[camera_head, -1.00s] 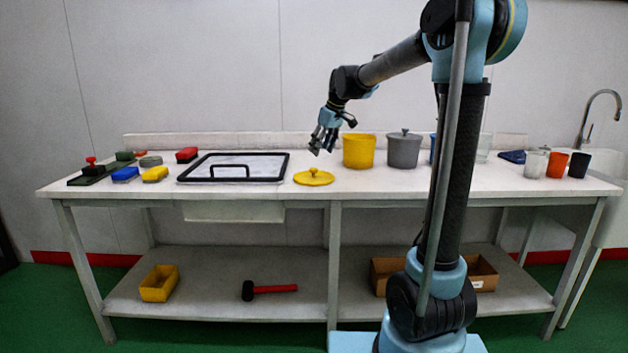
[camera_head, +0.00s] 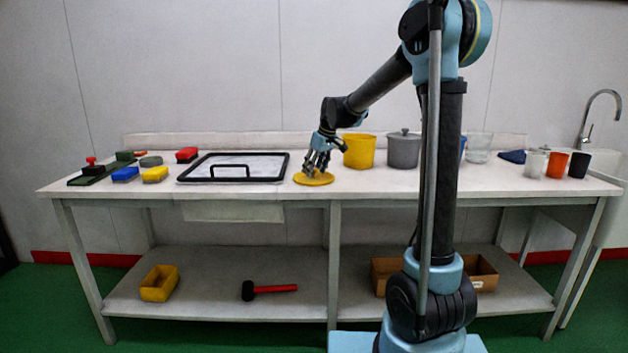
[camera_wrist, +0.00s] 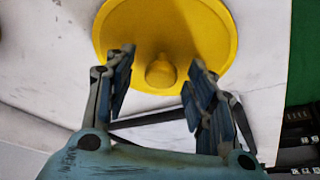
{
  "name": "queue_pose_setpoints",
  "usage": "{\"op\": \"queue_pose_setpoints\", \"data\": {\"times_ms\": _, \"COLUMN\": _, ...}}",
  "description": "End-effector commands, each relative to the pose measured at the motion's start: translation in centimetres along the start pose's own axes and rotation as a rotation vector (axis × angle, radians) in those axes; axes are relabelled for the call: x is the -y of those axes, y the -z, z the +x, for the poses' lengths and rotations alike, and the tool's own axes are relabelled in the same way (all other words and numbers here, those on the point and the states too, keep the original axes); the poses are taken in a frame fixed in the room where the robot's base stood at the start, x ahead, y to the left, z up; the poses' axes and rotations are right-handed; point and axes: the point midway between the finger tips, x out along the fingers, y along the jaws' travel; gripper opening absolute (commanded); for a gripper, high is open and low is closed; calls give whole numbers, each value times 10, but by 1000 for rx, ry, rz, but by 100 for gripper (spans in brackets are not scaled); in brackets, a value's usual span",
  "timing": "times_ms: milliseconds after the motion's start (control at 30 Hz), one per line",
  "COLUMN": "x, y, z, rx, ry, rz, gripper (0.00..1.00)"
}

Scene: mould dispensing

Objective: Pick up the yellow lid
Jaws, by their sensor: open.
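The yellow lid (camera_head: 314,180) lies flat on the white bench top, near its front edge. In the wrist view the lid (camera_wrist: 205,30) is a round disc with a raised knob (camera_wrist: 161,72) at its middle. My gripper (camera_head: 316,170) is right over the lid. In the wrist view its two fingers (camera_wrist: 162,72) are apart, one on each side of the knob, with nothing held. I cannot tell whether the fingertips touch the lid. The gripper hides part of the lid and its knob in the head view.
A yellow pot (camera_head: 359,151) and a grey lidded pot (camera_head: 404,150) stand behind and right of the lid. A black-framed panel with a handle (camera_head: 230,178) lies to the left. Brushes and sponges (camera_head: 126,174) are at far left. Cups (camera_head: 557,165) stand at right.

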Motion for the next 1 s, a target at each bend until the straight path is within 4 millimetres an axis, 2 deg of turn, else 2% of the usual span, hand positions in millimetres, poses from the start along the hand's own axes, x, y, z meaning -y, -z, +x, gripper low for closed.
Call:
{"op": "queue_pose_setpoints", "data": {"times_ms": 133, "x": 0, "y": 0, "z": 0, "rx": 0, "ry": 0, "rz": 0, "gripper": 50}}
{"op": "queue_pose_setpoints", "data": {"times_ms": 333, "x": 0, "y": 0, "z": 0, "rx": 0, "ry": 0, "rz": 0, "gripper": 5}}
{"op": "queue_pose_setpoints", "data": {"times_ms": 367, "x": 0, "y": 0, "z": 0, "rx": 0, "ry": 0, "rz": 0, "gripper": 3}}
{"op": "queue_pose_setpoints", "data": {"times_ms": 767, "x": 0, "y": 1, "z": -4, "rx": 0, "ry": 0, "rz": 0, "gripper": 3}}
{"op": "queue_pose_setpoints", "data": {"times_ms": 867, "x": 0, "y": 4, "z": -12, "rx": 0, "ry": 0, "rz": 0, "gripper": 3}}
{"op": "queue_pose_setpoints", "data": {"times_ms": 1000, "x": 0, "y": 14, "z": -33, "rx": 0, "ry": 0, "rz": 0, "gripper": 3}}
